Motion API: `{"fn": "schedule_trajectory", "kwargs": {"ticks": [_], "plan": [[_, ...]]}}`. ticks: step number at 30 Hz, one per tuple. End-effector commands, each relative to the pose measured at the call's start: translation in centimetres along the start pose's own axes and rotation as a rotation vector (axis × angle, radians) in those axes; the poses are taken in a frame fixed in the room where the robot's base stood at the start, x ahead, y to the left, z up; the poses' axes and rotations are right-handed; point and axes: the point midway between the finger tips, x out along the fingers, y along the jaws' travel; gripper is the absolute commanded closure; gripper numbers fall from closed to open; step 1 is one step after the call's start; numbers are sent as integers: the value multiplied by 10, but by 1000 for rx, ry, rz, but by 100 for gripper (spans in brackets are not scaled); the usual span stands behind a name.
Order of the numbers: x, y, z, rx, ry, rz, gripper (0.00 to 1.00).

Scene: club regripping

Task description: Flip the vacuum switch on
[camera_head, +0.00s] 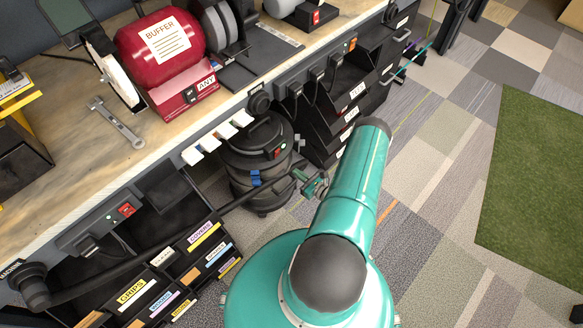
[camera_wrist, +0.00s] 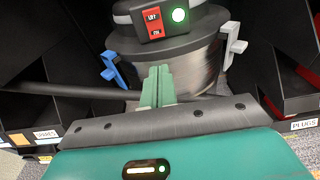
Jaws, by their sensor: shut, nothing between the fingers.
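The vacuum (camera_head: 256,185) is a dark canister standing on the floor under the bench. Its red switch (camera_head: 277,154) is on the lid. In the wrist view the switch (camera_wrist: 153,21) is a red rocker on a black panel, beside a lit green light (camera_wrist: 179,15). The lettering on it is too small to read surely. My gripper (camera_wrist: 159,70) is shut and empty, its green fingertips in front of the drum, below the switch panel in the picture. In the head view my gripper (camera_head: 308,184) is just right of the vacuum; contact cannot be told.
A dark hose (camera_head: 160,245) runs left from the vacuum. A blue latch (camera_wrist: 113,66) and a grey latch (camera_wrist: 234,48) flank the drum. Black bins (camera_head: 340,110) stand close right, labelled bins (camera_head: 150,290) left. The bench (camera_head: 75,155) edge is above. Open carpet lies right.

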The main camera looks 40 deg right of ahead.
Motion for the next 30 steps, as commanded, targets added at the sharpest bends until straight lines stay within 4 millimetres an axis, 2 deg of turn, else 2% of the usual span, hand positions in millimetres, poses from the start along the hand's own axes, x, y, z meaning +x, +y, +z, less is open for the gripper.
{"fn": "schedule_trajectory", "kwargs": {"ticks": [3, 9, 30], "plan": [[-23, -1, -6, 1, 1, -2, 100], [-45, 0, -12, 0, 1, 0, 100], [-50, 0, -13, 0, 0, 0, 100]]}}
